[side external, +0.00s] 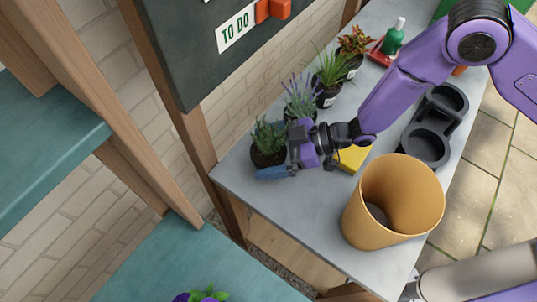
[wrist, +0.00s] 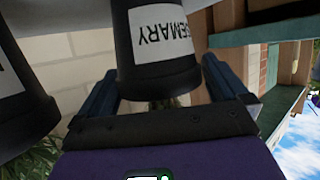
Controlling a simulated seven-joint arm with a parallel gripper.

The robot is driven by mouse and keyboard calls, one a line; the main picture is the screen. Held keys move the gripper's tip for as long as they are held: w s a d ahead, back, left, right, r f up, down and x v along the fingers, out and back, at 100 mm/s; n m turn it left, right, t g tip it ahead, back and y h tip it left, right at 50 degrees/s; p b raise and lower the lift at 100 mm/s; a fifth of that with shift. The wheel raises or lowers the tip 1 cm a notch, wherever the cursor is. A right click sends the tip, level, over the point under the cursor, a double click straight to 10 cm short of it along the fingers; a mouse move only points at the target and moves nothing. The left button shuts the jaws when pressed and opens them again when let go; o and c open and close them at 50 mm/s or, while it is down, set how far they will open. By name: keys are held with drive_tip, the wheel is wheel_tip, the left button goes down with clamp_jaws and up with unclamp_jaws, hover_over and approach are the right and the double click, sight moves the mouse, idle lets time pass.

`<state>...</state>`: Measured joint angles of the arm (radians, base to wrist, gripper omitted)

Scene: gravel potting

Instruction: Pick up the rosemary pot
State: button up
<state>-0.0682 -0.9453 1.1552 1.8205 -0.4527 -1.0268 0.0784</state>
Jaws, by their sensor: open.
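The rosemary pot (side external: 266,160) is a dark pot with a bushy green plant, standing at the left end of the grey table. In the wrist view the rosemary pot (wrist: 158,77) appears upside down, its white label reading ROSEMARY cut off at the start. My gripper (side external: 281,157) is open beside the pot, low over the table. In the wrist view the blue fingers of my gripper (wrist: 160,88) lie on either side of the pot. I cannot tell whether either finger touches it.
A lavender pot (side external: 301,100) stands close behind the rosemary, with a grassy pot (side external: 329,82) and a reddish plant (side external: 354,45) further back. A yellow item (side external: 352,158) lies under my wrist. A tan bucket (side external: 392,202) and a dark caddy (side external: 428,130) stand right.

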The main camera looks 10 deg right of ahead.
drive_tip(key=c, duration=1)
drive_tip(key=shift+r, duration=0.15)
